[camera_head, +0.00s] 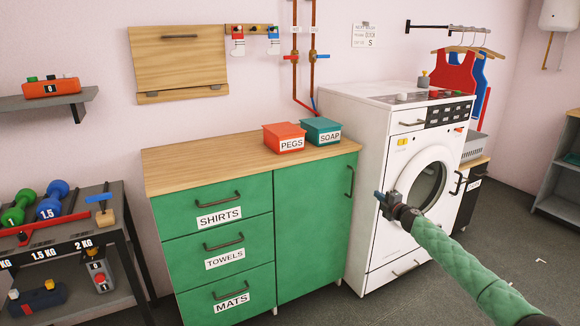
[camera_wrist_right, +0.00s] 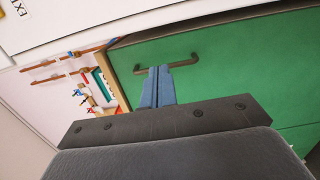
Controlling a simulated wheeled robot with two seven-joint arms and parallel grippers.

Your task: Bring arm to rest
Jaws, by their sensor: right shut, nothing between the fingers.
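My right arm comes in from the lower right in the head view with a green padded sleeve. My right gripper (camera_head: 379,197) is in front of the white washing machine (camera_head: 375,135), left of its round door. Its blue fingers are shut with nothing between them; they also show in the wrist view (camera_wrist_right: 159,72). There they point toward a green cabinet door (camera_wrist_right: 225,75) and overlap its dark handle (camera_wrist_right: 185,64) in the picture. In the head view the gripper looks apart from that handle (camera_head: 350,181). My left gripper is not in view.
The green cabinet (camera_head: 315,230) carries a red PEGS box (camera_head: 284,138) and a teal SOAP box (camera_head: 321,131) on its wooden top. A dumbbell rack (camera_head: 120,215) stands at the left. Grey floor (camera_head: 500,235) is open at the right.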

